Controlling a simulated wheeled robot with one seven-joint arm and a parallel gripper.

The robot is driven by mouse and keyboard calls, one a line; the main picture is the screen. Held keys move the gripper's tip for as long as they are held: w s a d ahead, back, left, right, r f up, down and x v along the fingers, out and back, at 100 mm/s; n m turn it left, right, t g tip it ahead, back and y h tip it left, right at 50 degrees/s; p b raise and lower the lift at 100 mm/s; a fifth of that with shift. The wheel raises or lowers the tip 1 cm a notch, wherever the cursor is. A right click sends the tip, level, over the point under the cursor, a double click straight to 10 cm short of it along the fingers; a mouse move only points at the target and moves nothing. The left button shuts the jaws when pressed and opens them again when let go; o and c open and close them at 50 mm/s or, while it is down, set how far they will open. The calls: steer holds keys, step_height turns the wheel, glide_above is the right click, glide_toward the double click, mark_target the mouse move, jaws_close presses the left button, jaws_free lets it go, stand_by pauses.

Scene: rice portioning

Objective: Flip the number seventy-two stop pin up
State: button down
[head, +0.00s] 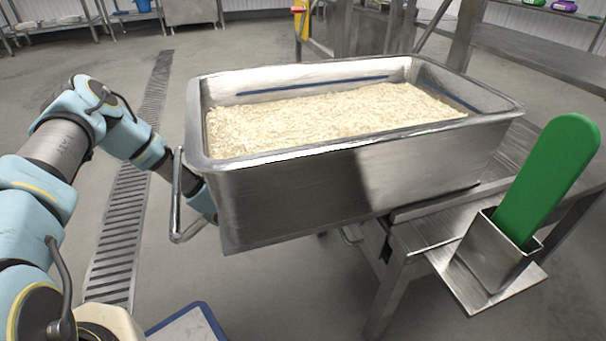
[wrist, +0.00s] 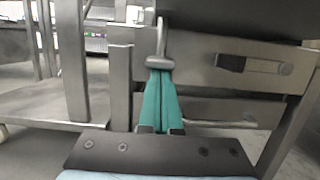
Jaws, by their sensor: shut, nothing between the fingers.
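My gripper (wrist: 160,74) shows in the wrist view, its two teal fingers together and empty. Its tips are just below a grey metal piece hanging on a thin rod (wrist: 161,40), under a dark overhang; I cannot tell whether they touch. To the right, a slotted metal plate with a dark end (wrist: 255,64) is fixed to a steel crossbar (wrist: 205,62). No number is readable, so I cannot tell which part is the number seventy-two stop pin. In the head view my gripper is hidden behind the steel tub (head: 330,190).
The tub holds rice (head: 320,118) and rests tilted on a steel stand (head: 440,225). Its bar handle (head: 178,205) sticks out near my arm. A green paddle (head: 555,175) stands in a metal holder (head: 490,255) at right. A floor drain (head: 120,225) runs at left.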

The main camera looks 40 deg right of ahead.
steer(key=shift+r+p, duration=0.45)
steer(key=shift+r, duration=0.45)
steer(key=w+a+f, duration=0.3)
steer(key=a+f, duration=0.3)
steer(key=a, duration=0.3)
steer(key=shift+w+f, duration=0.3)
steer(key=shift+a, duration=0.1)
